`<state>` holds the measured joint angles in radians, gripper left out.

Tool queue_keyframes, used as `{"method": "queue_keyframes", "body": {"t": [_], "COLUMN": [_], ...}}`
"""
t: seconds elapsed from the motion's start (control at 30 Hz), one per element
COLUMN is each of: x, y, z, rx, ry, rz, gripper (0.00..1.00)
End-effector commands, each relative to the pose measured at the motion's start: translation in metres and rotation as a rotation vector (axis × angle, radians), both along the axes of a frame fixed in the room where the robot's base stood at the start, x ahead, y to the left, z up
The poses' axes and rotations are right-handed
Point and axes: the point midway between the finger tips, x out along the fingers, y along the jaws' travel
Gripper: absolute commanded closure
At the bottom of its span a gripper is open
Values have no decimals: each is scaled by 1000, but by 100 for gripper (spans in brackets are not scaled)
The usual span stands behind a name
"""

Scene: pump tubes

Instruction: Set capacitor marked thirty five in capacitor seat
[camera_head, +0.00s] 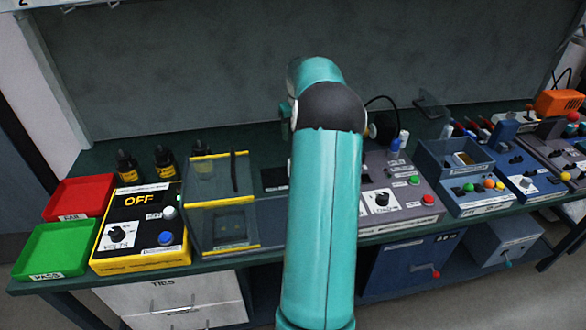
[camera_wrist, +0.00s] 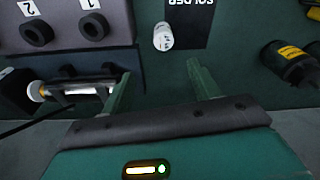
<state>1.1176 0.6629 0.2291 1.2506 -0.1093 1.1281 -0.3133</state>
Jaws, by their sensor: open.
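My gripper (camera_wrist: 158,72) is open in the wrist view, its two green fingers spread with nothing between them. A small white cylinder with dark print (camera_wrist: 163,37) stands beyond the fingertips, apart from them, at the edge of a black mat lettered SOLDER (camera_wrist: 190,18). It may be a capacitor, but I cannot read its marking. In the head view my teal arm hides my gripper and the bench behind it. I cannot make out a capacitor marked thirty five or a capacitor seat for certain in either view.
In the wrist view, a grey block with two black rings (camera_wrist: 85,5) and a held metal rod (camera_wrist: 75,87) are at left; a black bottle (camera_wrist: 290,62) is at right. The head view shows red (camera_head: 78,197) and green trays (camera_head: 55,250), a yellow tester reading OFF (camera_head: 138,250), and control boxes.

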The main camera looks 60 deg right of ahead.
Motion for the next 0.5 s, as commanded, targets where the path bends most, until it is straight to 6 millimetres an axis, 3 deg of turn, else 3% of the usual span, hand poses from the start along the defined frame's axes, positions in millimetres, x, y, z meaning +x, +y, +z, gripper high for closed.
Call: {"method": "queue_keyframes", "body": {"t": [0.3, 0.5], "x": [5, 8], "y": [-2, -4], "z": [-55, -81], "rx": [5, 2], "ry": [3, 1], "rz": [0, -1], "gripper": [39, 39]}}
